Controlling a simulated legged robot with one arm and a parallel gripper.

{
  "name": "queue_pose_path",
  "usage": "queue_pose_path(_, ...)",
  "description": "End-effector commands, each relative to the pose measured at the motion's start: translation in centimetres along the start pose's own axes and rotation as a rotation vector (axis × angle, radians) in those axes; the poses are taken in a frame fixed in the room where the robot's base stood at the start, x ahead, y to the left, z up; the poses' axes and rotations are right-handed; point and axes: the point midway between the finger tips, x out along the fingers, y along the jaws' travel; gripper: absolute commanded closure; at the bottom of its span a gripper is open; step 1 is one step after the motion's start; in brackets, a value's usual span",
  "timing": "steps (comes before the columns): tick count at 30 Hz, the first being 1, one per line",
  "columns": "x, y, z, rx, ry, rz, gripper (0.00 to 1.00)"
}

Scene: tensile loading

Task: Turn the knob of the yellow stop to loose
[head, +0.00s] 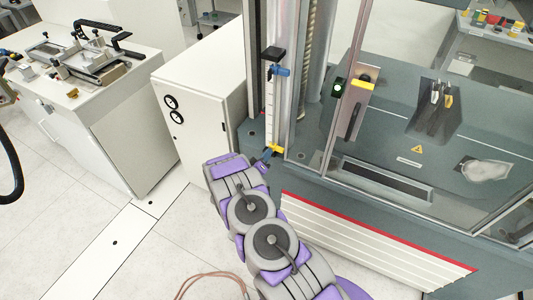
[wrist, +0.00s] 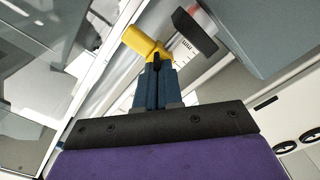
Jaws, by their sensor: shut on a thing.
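The yellow stop (head: 276,150) sits low on the upright scale at the front left of the testing machine. My gripper (head: 267,154) reaches it from below and left. In the wrist view the yellow stop (wrist: 138,41) is just beyond my blue fingertips (wrist: 157,62). The fingers are close together, shut on a small dark part at the stop, which I take to be its knob. The fingers hide most of this knob, so its setting cannot be read.
A blue stop (head: 281,71) sits higher on the same scale (head: 270,105), below a black block (head: 272,53). A white cabinet (head: 200,105) stands close on the left. The machine's dark bed (head: 375,140) and clear door lie to the right.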

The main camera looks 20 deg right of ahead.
Motion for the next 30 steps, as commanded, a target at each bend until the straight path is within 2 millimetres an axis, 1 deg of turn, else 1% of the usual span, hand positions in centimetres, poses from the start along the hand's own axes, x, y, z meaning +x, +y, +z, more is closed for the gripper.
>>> queue_pose_path(1, -0.06, -0.06, -0.45, -0.041, 0.007, -0.003, 1.00)
queue_pose_path(15, -0.07, -0.34, -0.38, -0.460, 0.009, -0.004, 1.00)
queue_pose_path(21, -0.08, -0.44, -0.34, -0.583, 0.010, -0.004, 1.00)
queue_pose_path(30, -0.10, -0.51, -0.37, -0.678, 0.011, -0.003, 1.00)
